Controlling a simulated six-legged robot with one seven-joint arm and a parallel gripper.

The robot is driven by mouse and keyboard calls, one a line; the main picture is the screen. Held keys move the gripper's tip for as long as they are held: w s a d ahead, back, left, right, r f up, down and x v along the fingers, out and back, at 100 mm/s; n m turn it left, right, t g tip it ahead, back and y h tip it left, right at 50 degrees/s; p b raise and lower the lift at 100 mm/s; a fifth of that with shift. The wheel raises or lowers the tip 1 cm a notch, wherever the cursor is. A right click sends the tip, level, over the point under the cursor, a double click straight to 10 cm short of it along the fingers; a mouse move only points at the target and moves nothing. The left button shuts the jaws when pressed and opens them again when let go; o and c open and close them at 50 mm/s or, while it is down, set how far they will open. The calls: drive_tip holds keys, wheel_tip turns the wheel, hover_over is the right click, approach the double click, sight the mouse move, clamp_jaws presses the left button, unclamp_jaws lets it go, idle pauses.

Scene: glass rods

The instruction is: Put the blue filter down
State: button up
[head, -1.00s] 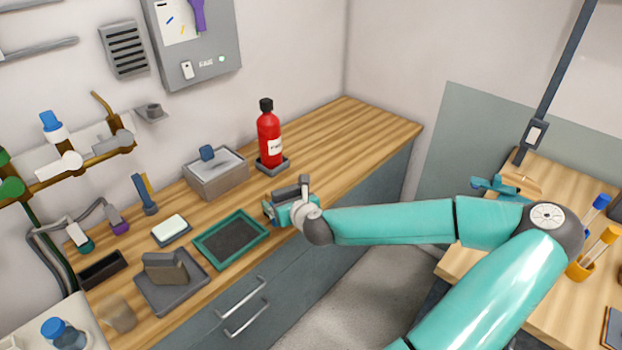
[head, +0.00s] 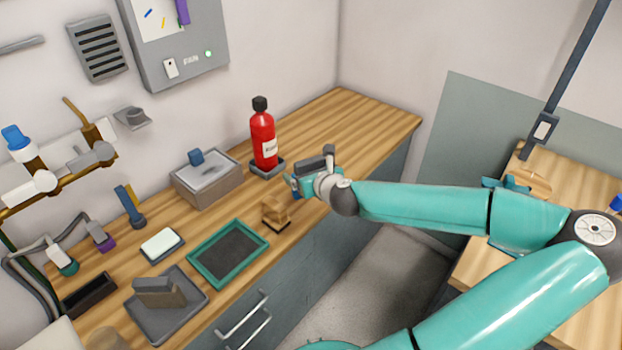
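My gripper (head: 293,186) is above the wooden counter near its front edge, to the right of the red bottle and partly hidden by my own wrist. A small bluish part shows at its tip; I cannot tell whether this is the blue filter or a finger. I cannot make out the gap between the fingers. No blue filter can be clearly identified elsewhere on the counter.
A small wooden block (head: 276,211) stands left of my gripper, beside a green-rimmed tray (head: 228,253). A red bottle (head: 263,138) stands behind, with a grey lidded box (head: 206,184) to its left. The counter's far right end (head: 345,122) is clear.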

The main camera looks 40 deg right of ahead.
drive_tip(key=w+d+f, duration=0.2)
drive_tip(key=d, duration=0.1)
drive_tip(key=w+d+f, duration=0.2)
drive_tip(key=f, duration=0.1)
drive_tip(key=w+d+f, duration=0.2)
drive_tip(key=d+f, duration=0.1)
drive_tip(key=shift+w+d+f, duration=0.25)
drive_tip(key=shift+w+d, duration=0.05)
drive_tip(key=shift+w, duration=0.05)
drive_tip(key=shift+w+d+f, duration=0.1)
drive_tip(key=shift+w+f, duration=0.05)
drive_tip(key=shift+f, duration=1.55)
drive_tip(key=shift+f, duration=0.1)
drive_tip(key=o, duration=0.7)
drive_tip(key=shift+c, duration=0.2)
drive_tip(key=shift+o, duration=0.2)
